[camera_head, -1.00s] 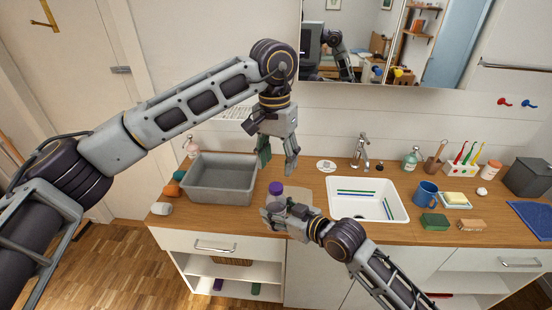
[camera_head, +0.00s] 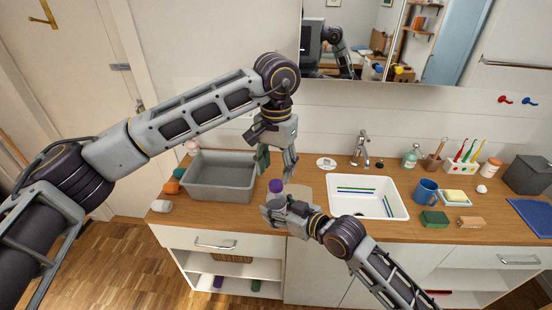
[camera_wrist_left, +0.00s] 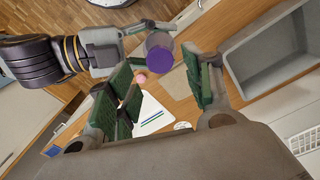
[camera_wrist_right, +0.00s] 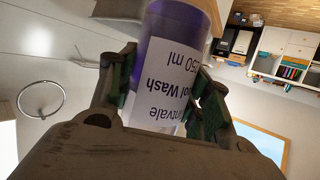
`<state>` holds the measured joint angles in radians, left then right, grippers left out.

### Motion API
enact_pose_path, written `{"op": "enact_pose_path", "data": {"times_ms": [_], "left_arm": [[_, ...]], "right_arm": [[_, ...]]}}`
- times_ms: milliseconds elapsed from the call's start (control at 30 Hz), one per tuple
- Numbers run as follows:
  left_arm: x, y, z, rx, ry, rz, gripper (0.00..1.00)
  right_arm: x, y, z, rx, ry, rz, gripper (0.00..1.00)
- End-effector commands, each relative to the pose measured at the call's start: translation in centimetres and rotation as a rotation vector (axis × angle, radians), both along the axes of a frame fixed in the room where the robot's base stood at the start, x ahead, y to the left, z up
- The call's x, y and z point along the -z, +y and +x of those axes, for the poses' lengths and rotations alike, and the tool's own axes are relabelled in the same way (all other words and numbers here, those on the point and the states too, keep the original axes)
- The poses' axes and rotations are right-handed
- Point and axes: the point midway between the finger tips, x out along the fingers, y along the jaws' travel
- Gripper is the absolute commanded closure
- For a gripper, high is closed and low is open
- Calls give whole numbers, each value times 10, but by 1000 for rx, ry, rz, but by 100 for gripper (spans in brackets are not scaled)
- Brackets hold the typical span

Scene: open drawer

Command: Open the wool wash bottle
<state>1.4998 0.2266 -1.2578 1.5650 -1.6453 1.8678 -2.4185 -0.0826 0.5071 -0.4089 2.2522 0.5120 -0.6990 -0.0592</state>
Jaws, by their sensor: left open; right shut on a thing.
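The wool wash bottle (camera_head: 275,200) has a clear body, a purple cap (camera_head: 276,186) and a white label that shows in the right wrist view (camera_wrist_right: 172,75). My right gripper (camera_head: 276,208) is shut on its body and holds it with the cap up, in front of the counter. My left gripper (camera_head: 277,167) is open and empty, its fingers pointing down above the bottle. In the left wrist view the purple cap (camera_wrist_left: 159,61) shows beyond the open fingers (camera_wrist_left: 165,90), apart from them. The bottle's lower part is hidden by my right gripper.
A grey basin (camera_head: 222,195) stands left on the wooden counter (camera_head: 240,217). A white sink (camera_head: 398,207) with a tap (camera_head: 361,150) is right of the grippers. A blue mug (camera_head: 426,191), a green sponge (camera_head: 434,221) and toothbrushes stand further right.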

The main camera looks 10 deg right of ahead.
Motion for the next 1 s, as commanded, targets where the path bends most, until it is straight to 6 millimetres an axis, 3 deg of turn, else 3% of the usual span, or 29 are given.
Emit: {"op": "enact_pose_path", "data": {"times_ms": [400,867,1000], "left_arm": [[43,0,0,1,1,0,49],[50,0,0,0,-1,-1,49],[50,0,0,0,-1,-1,67]], "right_arm": [[-1,0,0,0,-2,1,100],[-1,0,0,0,-2,1,100],[-1,0,0,0,-2,1,100]]}}
